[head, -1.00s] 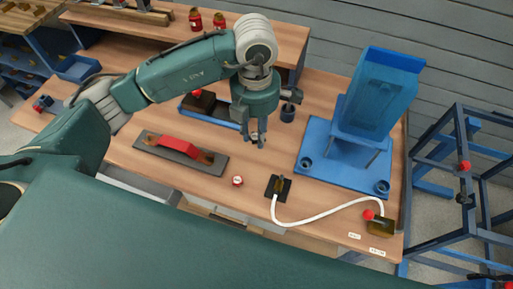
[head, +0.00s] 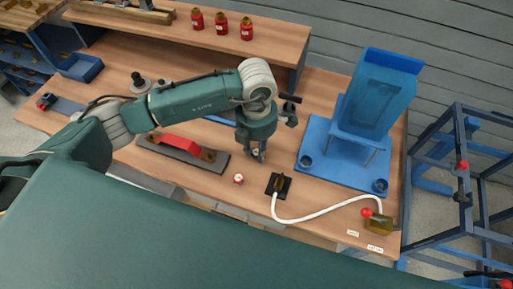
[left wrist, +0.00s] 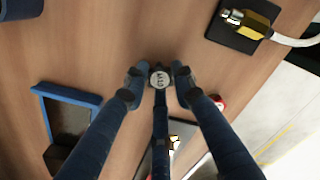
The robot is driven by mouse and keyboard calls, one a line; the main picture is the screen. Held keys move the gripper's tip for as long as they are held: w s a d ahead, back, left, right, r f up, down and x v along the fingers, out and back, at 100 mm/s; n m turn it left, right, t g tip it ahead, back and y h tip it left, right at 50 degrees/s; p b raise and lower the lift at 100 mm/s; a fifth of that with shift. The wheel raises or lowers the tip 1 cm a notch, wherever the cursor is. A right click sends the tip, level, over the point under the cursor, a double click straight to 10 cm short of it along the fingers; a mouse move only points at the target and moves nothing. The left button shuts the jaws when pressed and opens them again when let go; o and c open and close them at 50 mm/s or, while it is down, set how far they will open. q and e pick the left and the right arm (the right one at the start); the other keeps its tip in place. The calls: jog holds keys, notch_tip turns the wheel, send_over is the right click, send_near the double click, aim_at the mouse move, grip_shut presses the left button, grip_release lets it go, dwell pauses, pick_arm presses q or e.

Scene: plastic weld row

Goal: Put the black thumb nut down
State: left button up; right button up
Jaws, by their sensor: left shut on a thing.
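My left gripper (head: 257,156) hangs over the wooden bench in the head view, pointing down. In the left wrist view its fingers (left wrist: 160,78) are closed around the black thumb nut (left wrist: 160,79), whose pale round top with lettering faces the camera. In the head view the nut (head: 255,153) is a small pale spot between the fingertips. Whether the nut touches the bench is hard to tell. My right gripper is not in view.
Near the gripper are a small red-and-white round item (head: 238,178), a black plate with a brass fitting and white hose (head: 279,186), and a grey plate with a red handle (head: 180,144). A blue stand (head: 318,165) is at right. Bare wood surrounds the gripper.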

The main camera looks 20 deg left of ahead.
pick_arm(q)
jog(key=o, duration=1)
jog(key=shift+f, duration=0.1)
jog(key=shift+o, duration=0.2)
jog(key=shift+r, duration=0.2)
notch_tip(320, 180, up, 12)
jog(key=b, duration=0.1)
jog(key=shift+s+f, duration=0.1)
